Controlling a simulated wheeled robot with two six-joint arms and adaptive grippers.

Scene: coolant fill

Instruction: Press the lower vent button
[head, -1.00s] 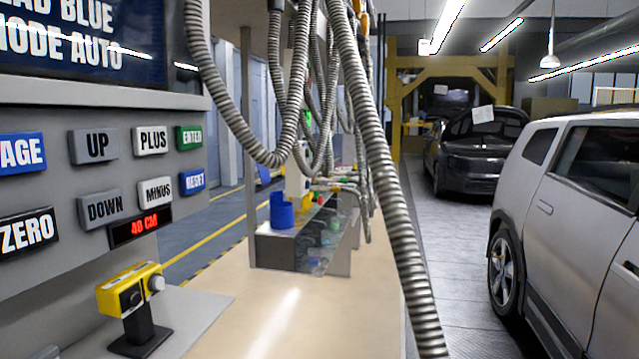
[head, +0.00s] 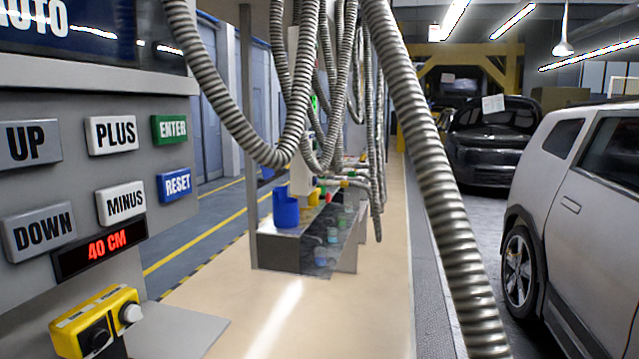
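No button marked as a vent button can be read in the head view. A grey control panel (head: 172,225) stands at the left with labelled buttons: UP (head: 28,143), DOWN (head: 40,231), PLUS (head: 111,134), MINUS (head: 121,203), green ENTER (head: 169,129) and blue RESET (head: 174,184). A red display (head: 98,246) reads 40 CM. Below it is a yellow box (head: 97,318) with a black knob (head: 96,337) and a white knob (head: 130,313). Neither of my grippers is in view.
Ribbed grey hoses (head: 432,180) hang across the middle. Behind them, a low station (head: 285,252) with a blue cup (head: 286,208) stands on the beige floor strip (head: 340,320). A silver car (head: 590,200) is at the right, a dark car (head: 490,140) behind.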

